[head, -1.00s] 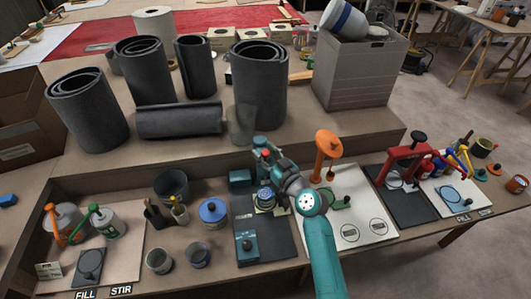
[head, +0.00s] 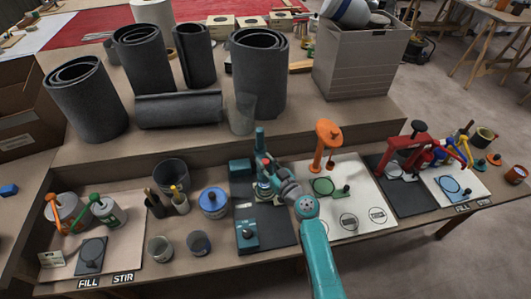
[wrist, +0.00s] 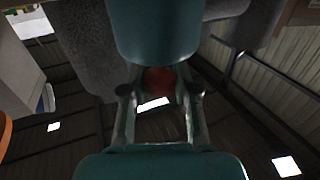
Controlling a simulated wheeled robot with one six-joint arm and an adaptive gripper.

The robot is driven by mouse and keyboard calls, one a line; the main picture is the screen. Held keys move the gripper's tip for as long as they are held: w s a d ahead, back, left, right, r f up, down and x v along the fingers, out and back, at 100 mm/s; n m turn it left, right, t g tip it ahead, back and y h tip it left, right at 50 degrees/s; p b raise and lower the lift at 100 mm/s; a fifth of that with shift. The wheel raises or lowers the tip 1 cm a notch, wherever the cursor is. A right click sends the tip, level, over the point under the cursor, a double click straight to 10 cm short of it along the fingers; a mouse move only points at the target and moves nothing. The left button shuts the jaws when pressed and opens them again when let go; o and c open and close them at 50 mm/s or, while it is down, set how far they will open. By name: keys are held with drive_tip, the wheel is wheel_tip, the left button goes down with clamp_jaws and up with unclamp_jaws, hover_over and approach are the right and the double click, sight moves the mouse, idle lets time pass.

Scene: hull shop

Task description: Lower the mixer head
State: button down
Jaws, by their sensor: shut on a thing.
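The teal mixer (head: 260,139) stands on a dark mat behind my gripper. Its upper teal part rises upright, and a red knob (head: 266,160) shows just above my gripper (head: 268,174). In the wrist view the red knob (wrist: 160,80) sits between the two fingers of my gripper (wrist: 160,105), which are shut on it. A large teal surface partly covers the knob there. A pale cup or bowl (head: 264,189) is below the mixer head. My arm hides part of the mixer's right side, so the head's exact tilt is hard to tell.
An orange stand (head: 325,140) is close on the right, with a green piece (head: 324,187) on a white board. A teal control box (head: 247,233) is in front. Dark rolls (head: 258,75) stand behind.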

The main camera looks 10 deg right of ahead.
drive_tip(key=shift+f, duration=0.6)
drive_tip(key=c, duration=0.9)
unclamp_jaws()
drive_tip(key=shift+f, duration=0.1)
drive_tip(key=shift+s+d, duration=0.15)
drive_tip(key=shift+s, duration=0.2)
drive_tip(key=v, duration=1.1)
drive_tip(key=shift+s, duration=0.15)
